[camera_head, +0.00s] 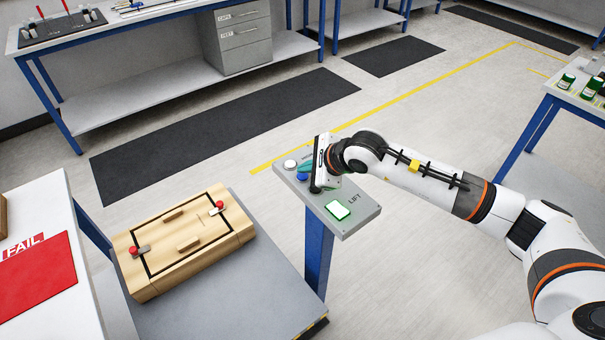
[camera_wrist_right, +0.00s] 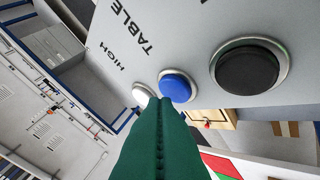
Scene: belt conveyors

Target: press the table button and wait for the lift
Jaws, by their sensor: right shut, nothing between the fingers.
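The grey control panel (camera_head: 365,215) stands on a blue post. It carries a white button (camera_head: 290,164), a blue button (camera_head: 302,178) and a green-lit square labelled LIFT (camera_head: 338,210). In the right wrist view the blue button (camera_wrist_right: 176,86) is beside the word TABLE, the white button (camera_wrist_right: 141,95) is near HIGH, and a black button (camera_wrist_right: 247,68) is nearer. My right gripper (camera_head: 304,169) is shut and empty over the panel. Its green fingers (camera_wrist_right: 158,125) reach the edge of the blue button; I cannot tell whether they touch it. My left gripper is out of view.
A wooden box (camera_head: 190,255) with red-knobbed clamps sits on a grey platform (camera_head: 245,295) left of the panel. A white table with a red FAIL area (camera_head: 38,278) is at the far left. Workbenches stand behind and at the right; the floor between is clear.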

